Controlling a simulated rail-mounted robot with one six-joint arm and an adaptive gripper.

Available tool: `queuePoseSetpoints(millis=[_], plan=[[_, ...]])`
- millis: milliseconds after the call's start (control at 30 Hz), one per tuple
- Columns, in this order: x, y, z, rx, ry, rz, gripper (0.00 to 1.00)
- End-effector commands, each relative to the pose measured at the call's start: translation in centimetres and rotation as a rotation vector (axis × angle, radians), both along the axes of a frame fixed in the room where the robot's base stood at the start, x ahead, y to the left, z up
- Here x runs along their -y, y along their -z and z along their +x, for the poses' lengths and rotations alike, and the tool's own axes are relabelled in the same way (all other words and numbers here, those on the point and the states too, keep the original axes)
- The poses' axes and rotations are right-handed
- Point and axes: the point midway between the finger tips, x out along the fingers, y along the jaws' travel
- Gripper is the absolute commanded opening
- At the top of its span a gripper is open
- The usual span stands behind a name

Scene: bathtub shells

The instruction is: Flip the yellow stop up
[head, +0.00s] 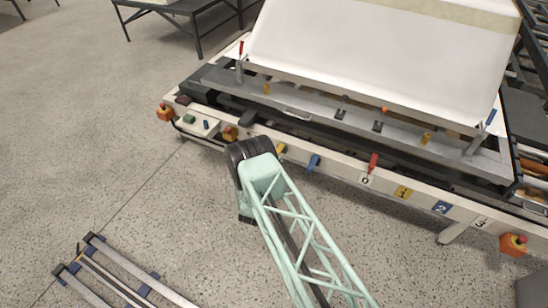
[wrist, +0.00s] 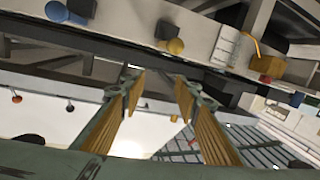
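A yellow lever-like stop (head: 281,148) is on the white front beam of the tub station, just right of my arm's dark end in the head view. It looks low against the beam, but its exact tilt is too small to tell. In the wrist view a yellow rounded knob (wrist: 175,45) on the pale beam appears to be the same stop. My gripper (wrist: 160,78) is open and empty, with its two ribbed yellow-brown fingers spread below the knob in that picture and apart from it. The head view does not show the fingers.
A blue stop (head: 313,162) and a raised red stop (head: 373,163) sit farther right on the beam. Yellow pegs (head: 266,88) stand on the grey frame under the white shell (head: 380,45). Red emergency buttons (head: 165,112) mark the corners.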

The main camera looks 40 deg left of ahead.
Motion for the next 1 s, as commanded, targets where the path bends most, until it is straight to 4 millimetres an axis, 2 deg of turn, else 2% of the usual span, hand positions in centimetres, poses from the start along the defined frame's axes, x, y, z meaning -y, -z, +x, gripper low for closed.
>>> queuePoseSetpoints(millis=[33, 167, 400, 600, 1000], plan=[[0.2, 1.0, -0.9, 0.010, -0.004, -0.003, 0.29], [0.8, 3.1, -3.0, 0.039, -0.008, -0.008, 0.29], [1.8, 5.7, -5.9, 0.084, -0.016, -0.013, 0.29], [2.2, 6.4, -6.8, 0.101, -0.018, -0.013, 0.29], [2.2, 6.5, -6.9, 0.102, -0.018, -0.014, 0.29]])
